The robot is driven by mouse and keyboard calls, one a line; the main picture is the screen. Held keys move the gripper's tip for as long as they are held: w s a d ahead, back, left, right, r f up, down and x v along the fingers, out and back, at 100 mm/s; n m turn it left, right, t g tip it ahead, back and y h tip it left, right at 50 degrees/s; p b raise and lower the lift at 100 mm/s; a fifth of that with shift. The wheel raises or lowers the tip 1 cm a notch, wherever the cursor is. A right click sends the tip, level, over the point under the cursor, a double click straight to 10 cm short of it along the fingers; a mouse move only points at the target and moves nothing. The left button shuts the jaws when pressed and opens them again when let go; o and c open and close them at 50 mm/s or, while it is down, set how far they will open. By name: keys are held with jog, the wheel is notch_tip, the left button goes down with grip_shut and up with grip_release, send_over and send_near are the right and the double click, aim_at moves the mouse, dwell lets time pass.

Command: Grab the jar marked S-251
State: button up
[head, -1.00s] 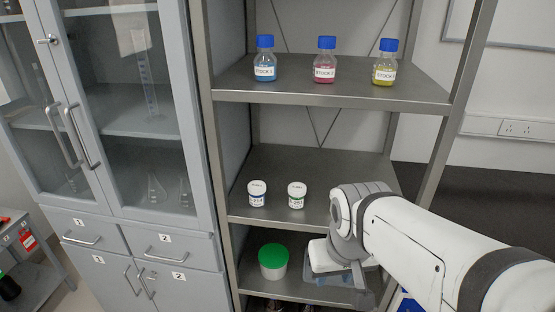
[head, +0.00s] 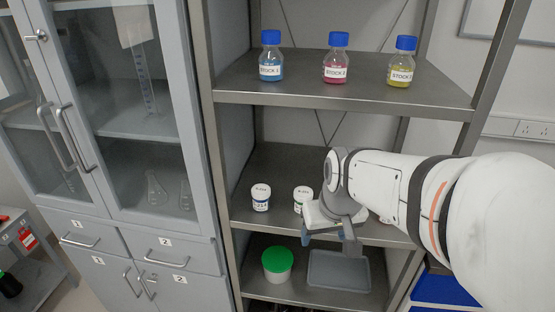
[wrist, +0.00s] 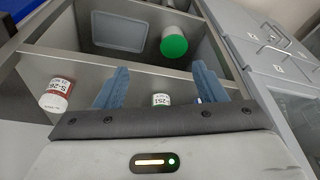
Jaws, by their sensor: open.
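The jar marked 251 (head: 302,196), white with a green-marked label, stands on the middle shelf, partly covered by my gripper in the head view. In the wrist view this jar (wrist: 161,99) shows between the two blue fingers, low in the picture, its lower part hidden by the gripper body. My gripper (head: 325,236) is open and empty, in front of the shelf edge just right of the jar. Its fingers (wrist: 160,69) are spread wide in the wrist view, and I cannot tell whether they touch anything.
A blue-labelled jar (head: 261,198) stands left of it. A red-labelled jar (wrist: 56,95), seemingly S-261, is on the other side. Below are a green-lidded tub (head: 277,264) and a grey tray (head: 338,270). Stock bottles (head: 337,62) stand on the upper shelf.

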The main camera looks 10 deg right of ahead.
aim_at(302, 198)
jog(key=shift+o, duration=0.8)
jog(key=shift+n+t, duration=0.5)
jog(key=shift+t, duration=0.2)
jog(key=w+f, duration=0.1)
jog(key=w, duration=0.5)
jog(key=w+f+p, duration=0.1)
jog(key=w, duration=1.1)
jog(key=shift+f+p, duration=0.35)
jog(key=shift+f, duration=0.05)
jog(key=shift+w+f, duration=0.25)
jog(key=shift+w, duration=0.05)
jog(key=x, duration=0.5)
jog(key=p+x, duration=0.1)
jog(key=x, duration=0.1)
jog(key=shift+w+d, duration=0.15)
jog(key=shift+w, duration=0.25)
jog(key=c, duration=1.1)
